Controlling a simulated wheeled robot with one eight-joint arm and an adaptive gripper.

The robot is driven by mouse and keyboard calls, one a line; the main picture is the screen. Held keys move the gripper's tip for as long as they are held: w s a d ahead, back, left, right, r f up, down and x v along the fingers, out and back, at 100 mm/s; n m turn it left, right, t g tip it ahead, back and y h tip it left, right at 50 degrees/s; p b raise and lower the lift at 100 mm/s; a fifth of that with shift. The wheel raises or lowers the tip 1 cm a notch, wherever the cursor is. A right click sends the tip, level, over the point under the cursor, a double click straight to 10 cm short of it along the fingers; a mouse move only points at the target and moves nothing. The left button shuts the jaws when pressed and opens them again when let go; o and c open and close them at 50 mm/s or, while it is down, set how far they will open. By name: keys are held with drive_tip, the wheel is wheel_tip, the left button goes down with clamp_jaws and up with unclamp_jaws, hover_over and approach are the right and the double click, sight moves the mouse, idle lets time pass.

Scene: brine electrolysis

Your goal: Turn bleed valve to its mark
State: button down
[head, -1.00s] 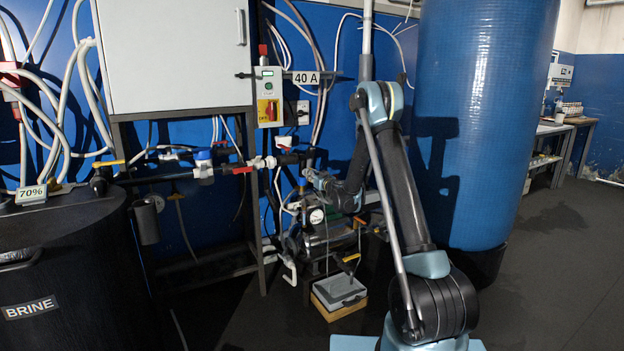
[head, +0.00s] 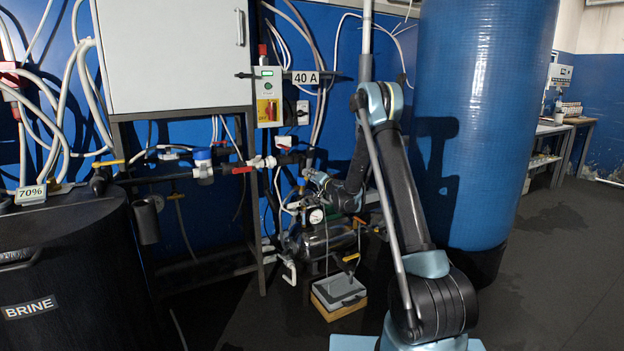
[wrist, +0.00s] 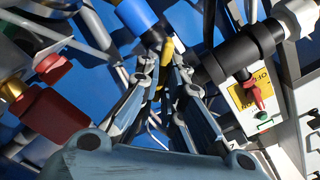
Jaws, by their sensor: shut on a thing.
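In the wrist view, a slim yellow lever (wrist: 168,47) shows at the tips of my gripper (wrist: 160,72), just beside the end of a blue cylinder (wrist: 137,16). I take this lever to be the bleed valve's handle. The two fingers are close together, shut on the lever. Most of the lever and the valve body are hidden by the fingers, and I cannot make out a mark. In the head view, my gripper (head: 314,178) is small and partly hidden by my own wrist, at the pipework below the 40 A sign.
A control box (head: 268,97) with a red switch hangs on the wall; it also shows in the wrist view (wrist: 255,103). A black brine tank (head: 60,265) stands left. A large blue tank (head: 488,120) stands right. Pipes and hoses crowd my gripper; the floor at right is clear.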

drive_tip(key=shift+w+d+f+m, duration=0.1)
drive_tip(key=shift+d+m, duration=0.1)
drive_tip(key=shift+m, duration=1.75)
drive_tip(key=shift+w+d+f+m, duration=0.1)
drive_tip(key=shift+d+m, duration=0.05)
drive_tip(key=shift+m, duration=1.8)
drive_tip(key=c, duration=1.7)
unclamp_jaws()
drive_tip(key=shift+f, duration=0.1)
drive_tip(key=shift+a, duration=0.15)
drive_tip(key=shift+s, duration=0.2)
drive_tip(key=v, duration=1.1)
drive_tip(key=shift+s+d, duration=0.2)
drive_tip(key=shift+d, duration=0.15)
